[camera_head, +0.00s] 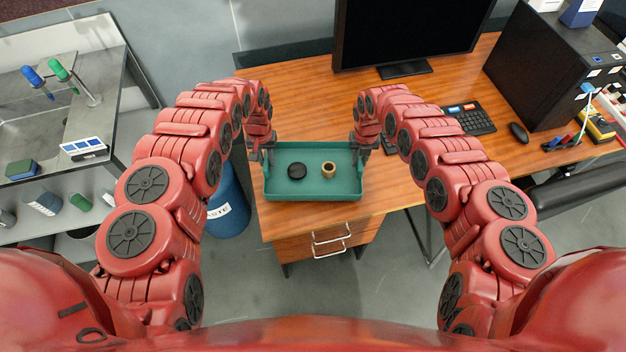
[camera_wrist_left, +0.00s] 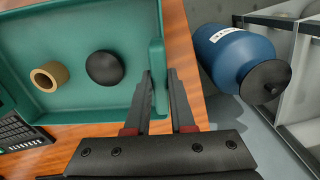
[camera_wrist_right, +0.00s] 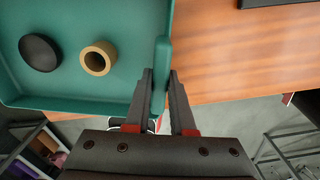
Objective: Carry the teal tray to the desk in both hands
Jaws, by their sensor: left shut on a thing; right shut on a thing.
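The teal tray (camera_head: 312,192) is over the front left part of the wooden desk (camera_head: 400,185), level as far as I can tell. I cannot tell whether it touches the desk top. In it lie a black disc (camera_head: 297,171) and a tan ring (camera_head: 329,169), side by side and apart. My left gripper (camera_head: 264,152) is shut on the tray's left wall, seen close in the left wrist view (camera_wrist_left: 158,75). My right gripper (camera_head: 363,150) is shut on the tray's right wall, seen close in the right wrist view (camera_wrist_right: 163,75).
A monitor (camera_head: 405,30), keyboard (camera_head: 468,118), mouse (camera_head: 518,132) and black computer case (camera_head: 550,65) stand behind and right on the desk. A blue bin (camera_head: 229,200) is on the floor left of it. A grey bench (camera_head: 95,120) is at left. Bare desk lies right of the tray.

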